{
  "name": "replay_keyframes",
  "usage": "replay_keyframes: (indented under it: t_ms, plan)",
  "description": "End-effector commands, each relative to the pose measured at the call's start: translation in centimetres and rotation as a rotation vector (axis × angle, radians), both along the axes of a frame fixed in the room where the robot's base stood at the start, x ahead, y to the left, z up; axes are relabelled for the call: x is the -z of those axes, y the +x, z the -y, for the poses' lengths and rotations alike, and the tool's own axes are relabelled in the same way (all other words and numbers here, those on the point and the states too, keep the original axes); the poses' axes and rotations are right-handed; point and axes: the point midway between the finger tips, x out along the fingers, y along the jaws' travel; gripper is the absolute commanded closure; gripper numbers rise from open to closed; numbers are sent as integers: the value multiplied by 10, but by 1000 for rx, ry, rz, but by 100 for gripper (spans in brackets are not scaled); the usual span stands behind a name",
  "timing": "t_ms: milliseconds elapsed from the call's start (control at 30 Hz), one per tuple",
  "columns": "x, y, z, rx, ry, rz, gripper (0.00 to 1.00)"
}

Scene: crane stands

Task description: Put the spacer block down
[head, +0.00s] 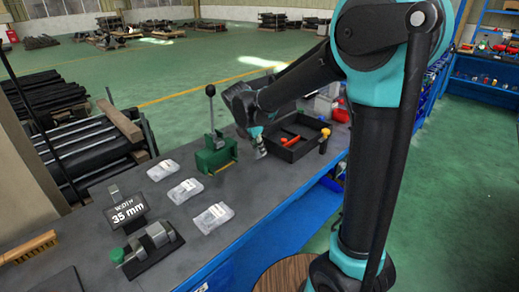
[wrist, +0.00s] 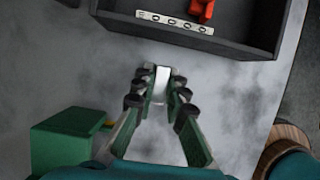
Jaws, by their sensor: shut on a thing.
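My gripper (wrist: 161,84) is shut on a small pale block, the spacer block (wrist: 162,80), which sits between the fingertips in the wrist view. In the head view my gripper (head: 258,143) is low over the bench, between the green press and the dark tray, and mostly covers the block. I cannot tell whether the block touches the bench top. In the wrist view the block is just short of the near wall of the tray (wrist: 210,42), outside it.
The grey bench (head: 255,187) is bare in front of my gripper. A green lever press (head: 213,160) stands to the left. Several clear packets (head: 186,191), a "WIDTH 35 mm" sign (head: 128,213) and a vise-like fixture (head: 150,242) lie further left.

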Motion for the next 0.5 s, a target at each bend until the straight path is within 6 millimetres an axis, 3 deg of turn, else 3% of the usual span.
replay_keyframes:
  t_ms: [300, 333, 500]
  plan:
    - [2, 0, 0, 0, 0, 0, 100]
    - [3, 0, 0, 0, 0, 0, 87]
    - [2, 0, 0, 0, 0, 0, 67]
